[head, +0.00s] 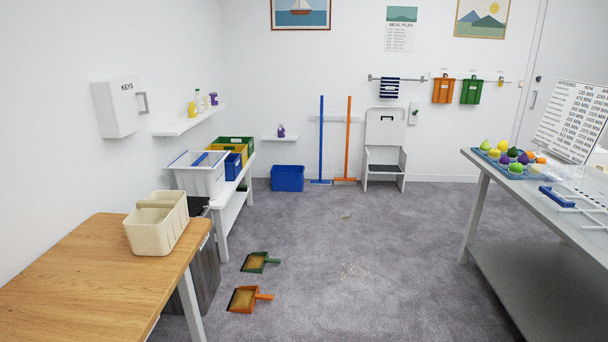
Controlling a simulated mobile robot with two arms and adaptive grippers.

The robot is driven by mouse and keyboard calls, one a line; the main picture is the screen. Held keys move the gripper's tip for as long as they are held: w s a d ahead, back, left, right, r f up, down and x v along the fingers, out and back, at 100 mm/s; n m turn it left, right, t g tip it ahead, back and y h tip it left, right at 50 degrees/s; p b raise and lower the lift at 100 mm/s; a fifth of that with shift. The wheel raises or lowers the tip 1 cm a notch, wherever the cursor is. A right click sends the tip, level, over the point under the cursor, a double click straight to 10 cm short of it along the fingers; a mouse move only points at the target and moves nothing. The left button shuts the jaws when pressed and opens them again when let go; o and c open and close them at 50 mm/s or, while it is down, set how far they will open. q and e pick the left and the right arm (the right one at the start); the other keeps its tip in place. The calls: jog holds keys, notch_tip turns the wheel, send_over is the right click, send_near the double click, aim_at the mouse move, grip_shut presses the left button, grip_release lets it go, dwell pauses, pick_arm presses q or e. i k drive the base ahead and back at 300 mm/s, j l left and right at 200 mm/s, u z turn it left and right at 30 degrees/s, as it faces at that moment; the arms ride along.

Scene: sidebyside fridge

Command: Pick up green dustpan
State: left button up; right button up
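The green dustpan (257,262) lies on the grey carpet, left of the middle of the head view. Its handle points right and its pan holds a tan surface or contents; I cannot tell which. An orange dustpan (247,298) lies on the floor just nearer to me, apart from the green one. Neither of my grippers shows in the head view.
A wooden table (70,290) with a cream caddy (157,225) stands at left, close to the dustpans. A white bench (232,200) with bins is behind it. A grey metal table (540,240) stands right. The middle floor (390,250) is mostly clear, with small debris.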

aim_at(255, 262)
jog(key=i, duration=2.05)
